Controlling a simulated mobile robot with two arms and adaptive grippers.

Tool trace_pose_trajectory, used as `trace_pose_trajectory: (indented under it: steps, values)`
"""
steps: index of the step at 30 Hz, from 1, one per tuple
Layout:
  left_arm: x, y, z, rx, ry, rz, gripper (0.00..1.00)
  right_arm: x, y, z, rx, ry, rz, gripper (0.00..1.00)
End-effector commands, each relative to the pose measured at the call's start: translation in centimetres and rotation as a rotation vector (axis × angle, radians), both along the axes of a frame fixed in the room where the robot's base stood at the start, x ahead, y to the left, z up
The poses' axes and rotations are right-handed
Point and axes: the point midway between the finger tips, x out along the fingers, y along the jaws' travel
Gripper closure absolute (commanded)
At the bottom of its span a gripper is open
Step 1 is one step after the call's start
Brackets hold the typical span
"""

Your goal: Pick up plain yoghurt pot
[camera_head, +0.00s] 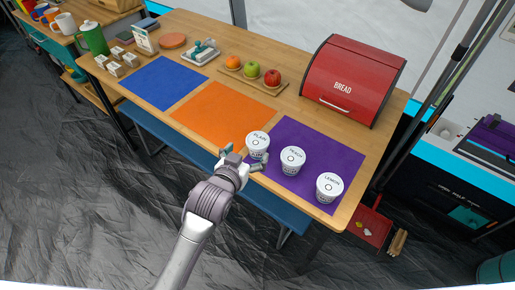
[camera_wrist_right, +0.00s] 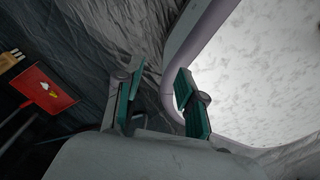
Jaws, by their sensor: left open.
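The plain yoghurt pot (camera_head: 257,141) is a white tub with a lid marked PLAIN. It stands upright at the left edge of the purple mat (camera_head: 318,148), leftmost of three pots. My left gripper (camera_head: 243,157) is open at the near left side of this pot. One finger shows left of the pot and the other overlaps its lower front; I cannot tell whether they touch it. My right gripper (camera_wrist_right: 160,103) is open and empty in the right wrist view, away from the pots.
The peach pot (camera_head: 293,158) and lemon pot (camera_head: 330,185) stand to the right on the purple mat. A red bread bin (camera_head: 352,80) and a board of fruit (camera_head: 253,85) stand behind. The orange mat (camera_head: 222,112) and blue mat (camera_head: 163,82) are clear. A blue bench (camera_head: 185,150) runs below the table's front edge.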

Motion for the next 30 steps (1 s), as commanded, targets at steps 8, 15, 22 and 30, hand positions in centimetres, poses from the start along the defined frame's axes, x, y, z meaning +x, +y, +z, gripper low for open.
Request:
trace_pose_trajectory:
  steps: [8,15,22,30]
  values:
    - [4.7,-1.7,-2.1,0.001,0.001,0.000,0.08,0.0,0.6,-0.4,0.007,0.001,0.002,0.61]
    - [6.1,-2.2,-2.9,0.000,0.001,0.000,0.08,0.0,1.3,-0.5,0.015,0.000,-0.001,0.61]
    - [8.7,-3.0,-4.6,0.001,0.002,0.000,0.08,0.0,1.2,-0.7,0.014,0.000,-0.001,0.61]
    - [10.1,-3.6,-5.2,0.001,0.001,0.000,0.08,0.0,0.7,-0.8,0.008,0.000,0.001,0.61]
